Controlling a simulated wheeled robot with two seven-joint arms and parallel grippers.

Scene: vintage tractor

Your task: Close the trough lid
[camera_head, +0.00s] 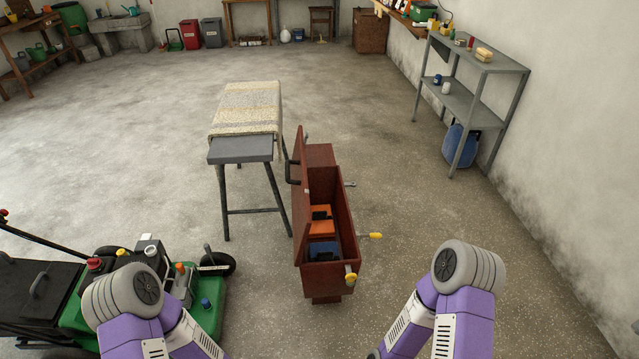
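The trough (346,225) is a narrow dark-red box standing on the floor in front of me, right of the picture's middle. Its lid (300,200) stands open, roughly upright along the trough's left side. A dark handle (290,171) sticks out from the lid's left face. An orange thing (321,219) and a blue thing (323,251) lie inside the trough. Yellow-tipped levers (375,236) stick out on its right side and near end. Both my purple arms show at the bottom, but neither gripper is in view.
A narrow table (240,150) with a speckled cloth stands left of the trough, close to the lid. A green mower (205,310) is at lower left. A grey metal shelf (480,105) stands against the right wall. Floor right of the trough is clear.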

